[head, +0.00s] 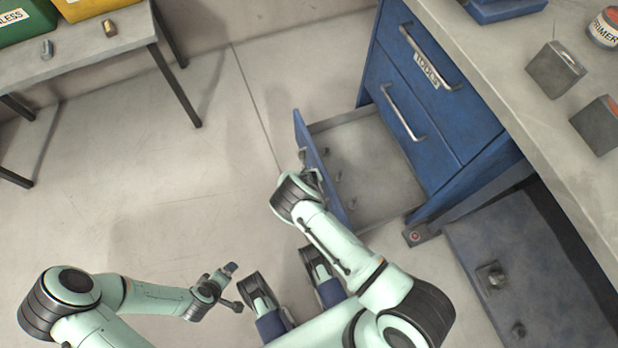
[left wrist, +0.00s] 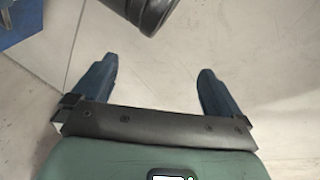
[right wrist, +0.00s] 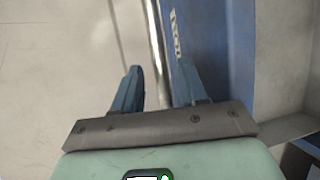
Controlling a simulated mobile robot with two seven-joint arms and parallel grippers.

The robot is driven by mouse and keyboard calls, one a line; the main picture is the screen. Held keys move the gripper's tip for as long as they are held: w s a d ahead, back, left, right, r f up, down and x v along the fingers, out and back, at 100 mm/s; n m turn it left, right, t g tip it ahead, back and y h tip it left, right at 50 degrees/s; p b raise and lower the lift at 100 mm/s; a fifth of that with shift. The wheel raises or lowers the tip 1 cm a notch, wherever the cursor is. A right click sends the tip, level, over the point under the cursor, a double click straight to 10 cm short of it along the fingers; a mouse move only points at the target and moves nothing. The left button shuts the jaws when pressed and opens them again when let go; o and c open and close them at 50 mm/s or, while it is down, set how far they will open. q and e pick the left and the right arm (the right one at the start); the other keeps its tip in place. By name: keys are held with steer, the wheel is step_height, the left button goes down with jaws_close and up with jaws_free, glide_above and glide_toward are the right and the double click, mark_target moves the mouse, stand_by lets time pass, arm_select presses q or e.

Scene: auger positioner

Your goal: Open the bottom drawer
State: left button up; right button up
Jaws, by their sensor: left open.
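The bottom drawer (head: 365,165) of the blue cabinet (head: 455,105) stands pulled out. Its grey inside shows, with a few small objects near the front panel (head: 324,172). My right gripper (right wrist: 158,85) is at the outer side of that panel; in the head view my own wrist hides its fingers. In the right wrist view, the drawer's metal bar handle (right wrist: 155,35) runs between its narrowed fingers, in front of the blue panel with a white label. My left gripper (left wrist: 157,85) is open and empty above the floor, away from the cabinet.
Two upper drawers are closed, with handles on their fronts. A workbench top (head: 530,110) on the right carries metal blocks and a can labelled PRIMER (head: 604,28). A table (head: 90,45) with bins stands at upper left. The floor left of the drawer is clear.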

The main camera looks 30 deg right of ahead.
arm_select(q)
steer(key=s+d+r+g+h+p, duration=0.1)
steer(key=s+d+r+p, duration=0.3)
steer(key=s, duration=0.5)
step_height(320, 180, up, 2)
steer(key=shift+d+r+m+g+h+p, duration=0.3)
steer(key=shift+m+g+p, duration=0.1)
steer(key=shift+g+p, duration=0.5)
arm_select(e)
steer(key=v, duration=1.3)
arm_select(q)
steer(key=shift+a, duration=0.1)
arm_select(e)
steer(key=shift+s+r, duration=0.1)
steer(key=shift+r, duration=0.1)
